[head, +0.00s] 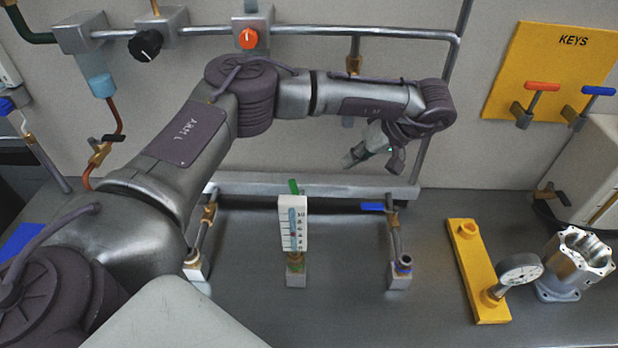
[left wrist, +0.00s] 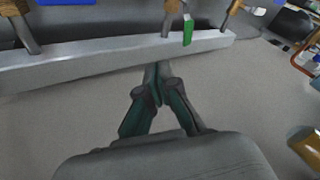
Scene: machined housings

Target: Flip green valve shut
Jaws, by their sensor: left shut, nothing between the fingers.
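The green valve handle (head: 294,187) shows as a short green lever at the front of the long grey manifold bar, just above a white flow gauge (head: 292,222). In the left wrist view the green handle (left wrist: 187,30) lies across the edge of the bar, ahead and right of my fingertips. My left gripper (head: 354,159) is shut and empty, above and to the right of the green handle in the head view. Its closed fingers (left wrist: 158,76) point toward the bar and are apart from the handle. My right gripper is not in view.
A blue lever (head: 372,207) sits on the right branch pipe. The grey manifold bar (head: 350,187) runs along the wall. A yellow KEYS board (head: 553,75) with red and blue handles hangs at right.

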